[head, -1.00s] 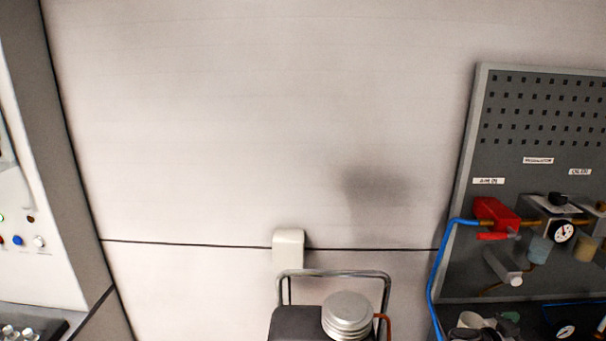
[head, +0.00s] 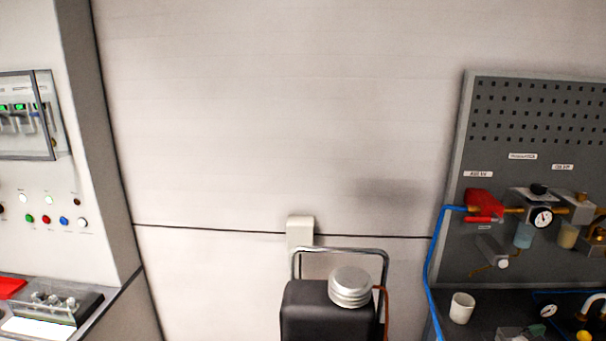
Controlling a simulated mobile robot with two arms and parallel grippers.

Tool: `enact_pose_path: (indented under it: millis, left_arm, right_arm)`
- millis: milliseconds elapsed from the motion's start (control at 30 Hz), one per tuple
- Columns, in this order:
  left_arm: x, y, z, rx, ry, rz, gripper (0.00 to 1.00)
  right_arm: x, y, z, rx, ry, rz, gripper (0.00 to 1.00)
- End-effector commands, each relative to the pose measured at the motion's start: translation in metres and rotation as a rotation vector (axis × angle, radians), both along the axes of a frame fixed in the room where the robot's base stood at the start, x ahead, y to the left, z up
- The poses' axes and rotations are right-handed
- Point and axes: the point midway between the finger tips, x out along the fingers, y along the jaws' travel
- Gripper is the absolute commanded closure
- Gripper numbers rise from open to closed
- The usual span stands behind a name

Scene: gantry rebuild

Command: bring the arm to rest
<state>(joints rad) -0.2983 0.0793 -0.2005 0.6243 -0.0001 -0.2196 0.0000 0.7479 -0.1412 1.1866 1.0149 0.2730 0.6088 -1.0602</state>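Neither of my grippers shows in the head view, and no arm is in sight. The view faces a pale wall panel (head: 270,120) with a dark horizontal seam. A dark box (head: 315,310) with a round silver cap (head: 350,286) and a bent metal bar (head: 340,250) stands at the bottom centre; I cannot tell whether it is part of my own body.
At left stands a white cabinet (head: 75,180) with a breaker window (head: 30,115) and several coloured buttons. At right a grey pegboard (head: 530,110) carries a red valve (head: 483,205), a gauge (head: 541,217) and a blue hose (head: 432,250). A white cup (head: 462,307) stands below it.

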Motion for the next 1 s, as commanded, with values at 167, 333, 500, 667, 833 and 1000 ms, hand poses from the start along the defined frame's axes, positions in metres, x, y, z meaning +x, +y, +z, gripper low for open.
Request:
enact_pose_path:
  millis: [167,333,500,667,833,1000]
  left_arm:
    - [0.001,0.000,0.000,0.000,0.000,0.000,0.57]
    - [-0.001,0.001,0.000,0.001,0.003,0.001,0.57]
    - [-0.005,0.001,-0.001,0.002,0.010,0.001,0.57]
    - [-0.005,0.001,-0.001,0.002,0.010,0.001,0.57]
    - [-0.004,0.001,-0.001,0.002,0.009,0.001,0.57]
    - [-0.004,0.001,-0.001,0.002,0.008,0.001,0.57]
  right_arm:
    - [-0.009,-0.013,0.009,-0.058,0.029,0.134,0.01]
    - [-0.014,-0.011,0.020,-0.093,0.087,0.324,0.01]
    - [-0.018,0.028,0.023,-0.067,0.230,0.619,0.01]
    - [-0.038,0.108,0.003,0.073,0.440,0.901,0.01]
    - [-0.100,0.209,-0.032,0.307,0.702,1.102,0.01]
    - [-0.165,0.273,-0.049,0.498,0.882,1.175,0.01]
